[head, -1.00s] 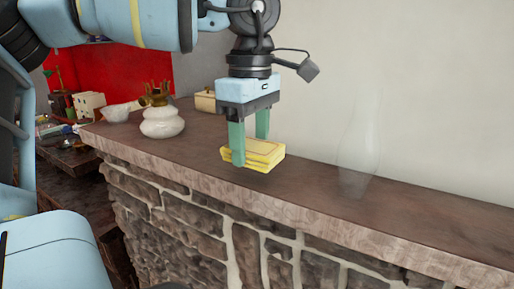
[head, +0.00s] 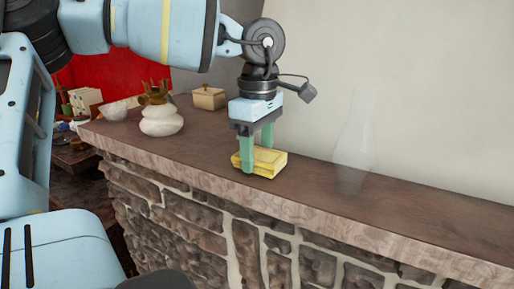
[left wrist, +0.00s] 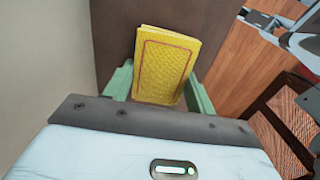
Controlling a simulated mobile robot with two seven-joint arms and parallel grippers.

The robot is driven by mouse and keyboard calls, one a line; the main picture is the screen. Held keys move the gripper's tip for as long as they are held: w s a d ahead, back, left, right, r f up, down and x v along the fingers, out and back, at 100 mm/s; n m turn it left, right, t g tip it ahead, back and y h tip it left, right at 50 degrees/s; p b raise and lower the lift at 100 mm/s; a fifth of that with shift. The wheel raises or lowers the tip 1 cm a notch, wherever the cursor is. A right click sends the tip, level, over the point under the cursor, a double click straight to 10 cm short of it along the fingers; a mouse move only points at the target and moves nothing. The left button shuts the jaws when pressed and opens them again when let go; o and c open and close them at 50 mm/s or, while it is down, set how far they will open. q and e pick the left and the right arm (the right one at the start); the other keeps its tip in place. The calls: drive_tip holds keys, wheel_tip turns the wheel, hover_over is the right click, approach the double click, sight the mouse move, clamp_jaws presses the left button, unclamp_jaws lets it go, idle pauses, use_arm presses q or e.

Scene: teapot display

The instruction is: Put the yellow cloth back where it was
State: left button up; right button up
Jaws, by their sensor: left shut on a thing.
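The folded yellow cloth (head: 264,164) is at the stone mantel's top (head: 330,192), near its front edge. In the head view I cannot tell whether it rests on the surface or is just above it. My left gripper (head: 257,161) points down and is shut on the cloth, one green finger at each side. In the left wrist view the cloth (left wrist: 164,66) shows its patterned face with a red border line between the fingers (left wrist: 158,88). My right gripper is not in view.
A clear glass chimney (head: 353,155) stands to the right of the cloth by the wall. A white lamp base with a brass top (head: 161,122) and a small tan box (head: 208,98) stand to the left. The mantel's right part is clear.

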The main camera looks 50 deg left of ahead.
sight(258, 154)
use_arm(q)
drive_tip(key=shift+f, duration=0.15)
drive_tip(key=o, duration=0.9)
wheel_tip(258, 154, up, 12)
drive_tip(key=shift+r, duration=0.2)
